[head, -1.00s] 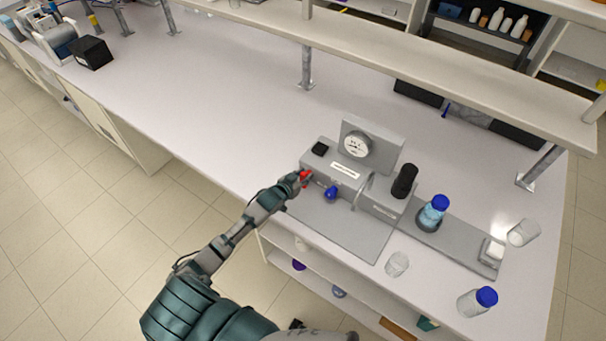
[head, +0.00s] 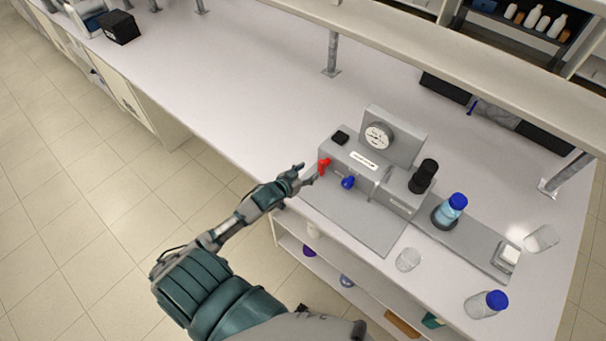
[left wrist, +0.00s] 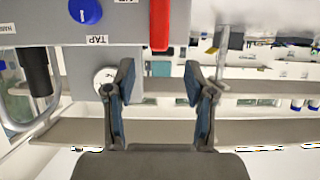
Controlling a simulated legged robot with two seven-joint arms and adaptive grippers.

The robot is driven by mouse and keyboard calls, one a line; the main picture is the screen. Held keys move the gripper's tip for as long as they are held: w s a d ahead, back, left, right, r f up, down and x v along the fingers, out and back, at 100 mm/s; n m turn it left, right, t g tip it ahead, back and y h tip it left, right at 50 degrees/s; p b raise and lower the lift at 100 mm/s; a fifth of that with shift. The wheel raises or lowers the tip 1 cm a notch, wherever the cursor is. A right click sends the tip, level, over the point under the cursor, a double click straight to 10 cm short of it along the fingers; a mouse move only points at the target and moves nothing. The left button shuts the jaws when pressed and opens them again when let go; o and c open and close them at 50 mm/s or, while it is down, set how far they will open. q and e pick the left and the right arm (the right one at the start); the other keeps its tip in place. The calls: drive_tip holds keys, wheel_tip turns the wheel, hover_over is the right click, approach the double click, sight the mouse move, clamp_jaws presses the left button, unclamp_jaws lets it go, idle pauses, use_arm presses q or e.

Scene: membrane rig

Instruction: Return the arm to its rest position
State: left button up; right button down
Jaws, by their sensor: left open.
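My left gripper (head: 306,175) is at the front left of the grey membrane rig (head: 352,219), just left of its red handle (head: 323,166). In the left wrist view the gripper (left wrist: 158,88) is open, with nothing between its fingers. The red handle also shows in the left wrist view (left wrist: 159,24), hanging down beyond the fingers and apart from them. A blue knob (head: 348,182) sits right of the red handle; it also shows in the left wrist view (left wrist: 86,10), beside a TAP label. The gauge (head: 378,136) stands on the rig's back plate. My right gripper is not in view.
A blue-capped bottle (head: 453,208) stands on the rig's right part, near a black cylinder (head: 423,176). An empty glass (head: 408,260), a capped bottle (head: 486,304) and a tipped clear beaker (head: 541,238) are on the bench. A shelf (head: 440,52) runs above.

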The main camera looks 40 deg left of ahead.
use_arm(q)
drive_tip(key=shift+v, duration=1.25)
